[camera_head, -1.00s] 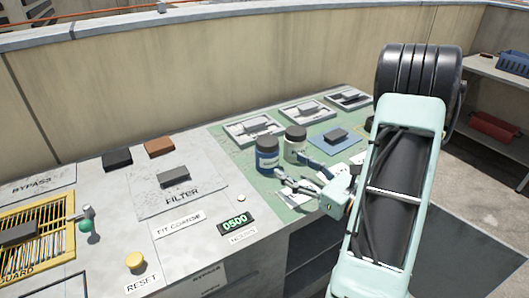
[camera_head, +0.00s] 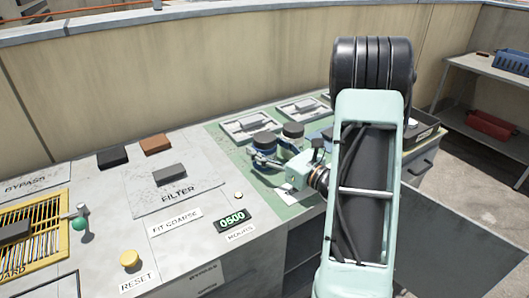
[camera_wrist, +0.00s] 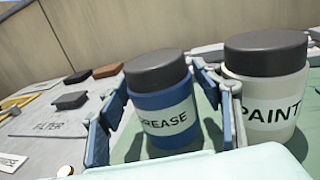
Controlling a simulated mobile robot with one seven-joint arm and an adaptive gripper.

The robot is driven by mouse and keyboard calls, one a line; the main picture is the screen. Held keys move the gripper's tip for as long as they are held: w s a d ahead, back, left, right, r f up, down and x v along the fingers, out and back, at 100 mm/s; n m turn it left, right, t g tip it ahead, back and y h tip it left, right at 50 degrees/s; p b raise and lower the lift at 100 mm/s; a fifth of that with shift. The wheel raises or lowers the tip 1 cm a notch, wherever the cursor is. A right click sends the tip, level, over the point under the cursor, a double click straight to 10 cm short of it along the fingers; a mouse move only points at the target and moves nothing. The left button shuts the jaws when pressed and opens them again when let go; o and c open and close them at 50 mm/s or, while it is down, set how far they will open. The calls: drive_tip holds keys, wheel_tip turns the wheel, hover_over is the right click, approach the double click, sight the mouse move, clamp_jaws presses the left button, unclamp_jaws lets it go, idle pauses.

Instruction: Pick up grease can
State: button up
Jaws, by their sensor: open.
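The grease can (camera_wrist: 162,105) is blue with a dark lid and a white label reading GREASE. It stands upright on the green mat. In the head view the grease can (camera_head: 263,142) is partly hidden by my gripper. My gripper (camera_wrist: 163,120) is open, with one finger on each side of the can. The right finger sits in the gap between the grease can and the paint can. I cannot tell whether either finger touches the can. In the head view my gripper (camera_head: 268,160) reaches in from the right at the can's height.
A cream paint can (camera_wrist: 265,90) with a dark lid stands close right of the grease can. Pale trays with grey blocks (camera_head: 246,127) lie behind. The filter panel (camera_head: 170,185), a digital display (camera_head: 232,218) and yellow reset button (camera_head: 129,258) are to the left.

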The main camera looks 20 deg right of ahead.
drive_tip(key=c, duration=1.2)
drive_tip(key=shift+c, duration=0.2)
drive_tip(key=shift+r, duration=0.2)
